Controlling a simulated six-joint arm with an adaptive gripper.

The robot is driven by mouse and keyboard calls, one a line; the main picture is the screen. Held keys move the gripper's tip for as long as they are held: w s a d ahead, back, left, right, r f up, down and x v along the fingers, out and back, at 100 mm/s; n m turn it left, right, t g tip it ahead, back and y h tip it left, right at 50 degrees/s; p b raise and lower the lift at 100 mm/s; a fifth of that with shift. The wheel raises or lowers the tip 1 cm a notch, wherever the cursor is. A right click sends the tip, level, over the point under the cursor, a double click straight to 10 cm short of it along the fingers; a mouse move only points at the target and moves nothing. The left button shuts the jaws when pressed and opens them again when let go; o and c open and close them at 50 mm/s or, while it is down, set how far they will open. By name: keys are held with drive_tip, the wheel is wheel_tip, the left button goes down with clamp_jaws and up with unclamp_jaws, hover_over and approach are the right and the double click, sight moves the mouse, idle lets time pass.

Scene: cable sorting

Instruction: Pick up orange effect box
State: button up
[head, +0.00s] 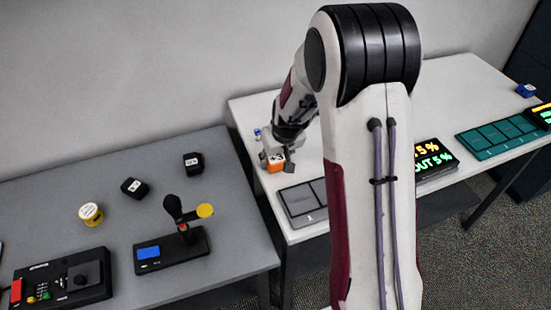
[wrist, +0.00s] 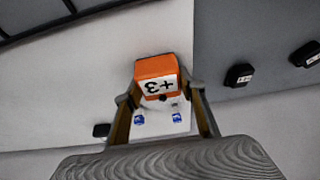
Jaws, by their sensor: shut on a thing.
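The orange effect box (head: 276,168) is at the left end of the white table, with a white label on its face. It also shows in the wrist view (wrist: 156,69), where the label reads "+3". My gripper (head: 275,160) is shut on the orange box, one finger on each side of it. In the wrist view my gripper (wrist: 160,100) has its fingers to the left and right of the box. I cannot tell whether the box touches the table.
A grey tray (head: 298,202) lies close to the right of the box. A teal tray (head: 502,135) is at the far right.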

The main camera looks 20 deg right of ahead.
drive_tip(key=shift+r, duration=0.2)
drive_tip(key=shift+r, duration=4.85)
